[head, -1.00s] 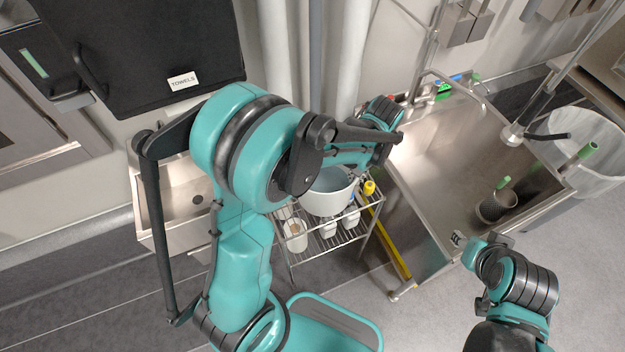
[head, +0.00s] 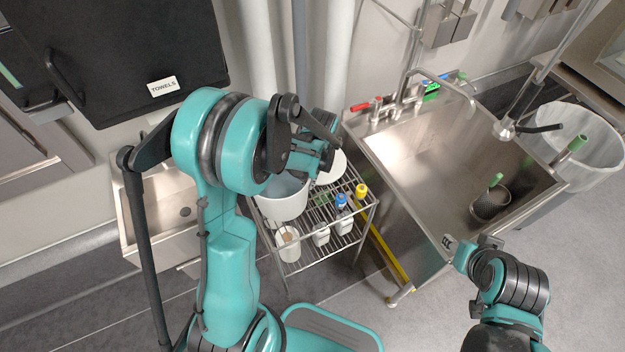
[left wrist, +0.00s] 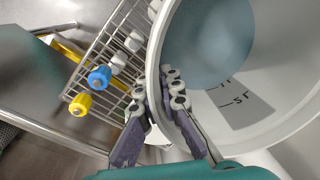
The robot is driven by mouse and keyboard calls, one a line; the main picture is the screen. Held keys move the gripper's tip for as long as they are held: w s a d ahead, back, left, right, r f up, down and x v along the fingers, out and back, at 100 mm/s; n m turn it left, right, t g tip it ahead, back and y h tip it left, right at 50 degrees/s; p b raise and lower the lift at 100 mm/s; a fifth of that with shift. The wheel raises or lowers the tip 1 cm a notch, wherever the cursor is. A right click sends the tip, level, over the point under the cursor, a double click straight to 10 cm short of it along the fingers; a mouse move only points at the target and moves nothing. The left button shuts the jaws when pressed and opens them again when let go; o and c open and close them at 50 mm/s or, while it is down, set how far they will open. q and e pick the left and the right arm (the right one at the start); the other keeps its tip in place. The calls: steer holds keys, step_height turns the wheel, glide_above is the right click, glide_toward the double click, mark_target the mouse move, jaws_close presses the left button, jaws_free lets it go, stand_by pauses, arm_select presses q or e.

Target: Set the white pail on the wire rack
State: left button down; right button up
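The white pail (head: 283,205) is at the left part of the wire rack (head: 350,222) in the head view, with a blue-grey surface inside. I cannot tell whether its base touches the rack. In the left wrist view the pail (left wrist: 285,122) fills the right side, with volume marks on its inner wall. My left gripper (left wrist: 158,100) has a finger on each side of the pail's rim and is shut on it. In the head view my left arm hides part of the gripper. My right gripper (head: 472,248) is empty by the sink's front corner; its finger opening is unclear.
The rack holds a blue-capped bottle (head: 341,208), a yellow-capped bottle (head: 361,192), a white container (head: 288,244) and a round white item (head: 333,168) at the back. A large steel sink (head: 420,160) stands right, a small basin (head: 165,205) left.

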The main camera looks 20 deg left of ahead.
arm_select(q)
steer(key=shift+f+b, duration=0.5)
steer(key=shift+f, duration=1.1)
steer(key=c, duration=1.7)
jaws_free()
steer(key=shift+f, duration=0.1)
